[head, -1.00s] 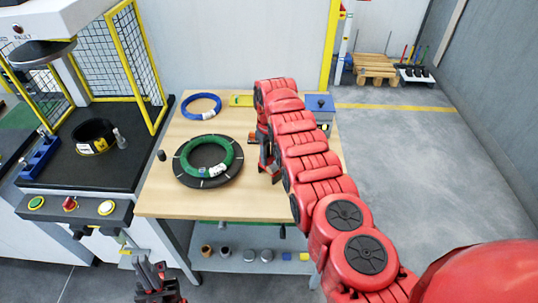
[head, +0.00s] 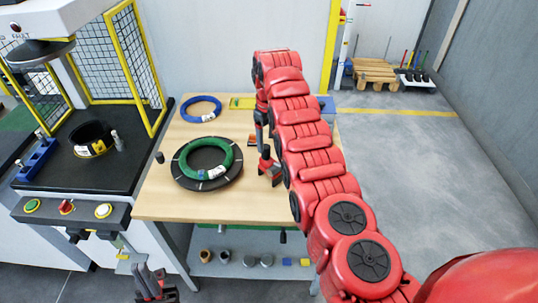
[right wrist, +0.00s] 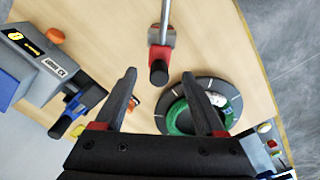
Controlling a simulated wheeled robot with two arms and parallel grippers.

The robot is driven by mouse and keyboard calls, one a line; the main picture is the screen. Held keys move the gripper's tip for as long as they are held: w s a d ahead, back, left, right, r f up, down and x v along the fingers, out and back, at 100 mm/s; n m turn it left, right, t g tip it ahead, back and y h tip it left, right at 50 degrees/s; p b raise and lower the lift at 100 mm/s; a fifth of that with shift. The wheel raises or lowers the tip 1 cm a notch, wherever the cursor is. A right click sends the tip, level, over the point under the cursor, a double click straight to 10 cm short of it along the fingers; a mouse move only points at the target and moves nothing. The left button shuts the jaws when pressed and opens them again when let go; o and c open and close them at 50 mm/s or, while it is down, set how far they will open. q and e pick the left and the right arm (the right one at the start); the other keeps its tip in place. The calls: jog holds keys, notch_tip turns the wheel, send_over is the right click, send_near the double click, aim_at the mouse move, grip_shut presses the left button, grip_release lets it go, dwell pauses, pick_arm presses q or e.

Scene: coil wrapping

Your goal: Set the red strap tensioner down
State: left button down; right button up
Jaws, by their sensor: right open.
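The red strap tensioner (head: 268,167), red with a dark upper end, is on the wooden table, right of the green coil. In the right wrist view it appears as a silver and dark red tool (right wrist: 160,38) with a black end, beyond my fingertips and apart from them. My right gripper (right wrist: 164,88) is open and empty above the table. In the head view it (head: 261,112) is partly hidden by its own red arm. My left gripper (head: 152,283) hangs low in front of the table, too small to read its jaws.
The green coil (head: 222,167) lies on a dark disc (head: 181,177). A blue coil (head: 201,106) lies behind. A blue-grey device (right wrist: 38,68) stands at left in the wrist view. A small orange item (head: 252,140) lies near the tensioner. The table's front is clear.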

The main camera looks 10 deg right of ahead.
jog(key=shift+s+r, duration=0.1)
jog(key=shift+r, duration=2.1)
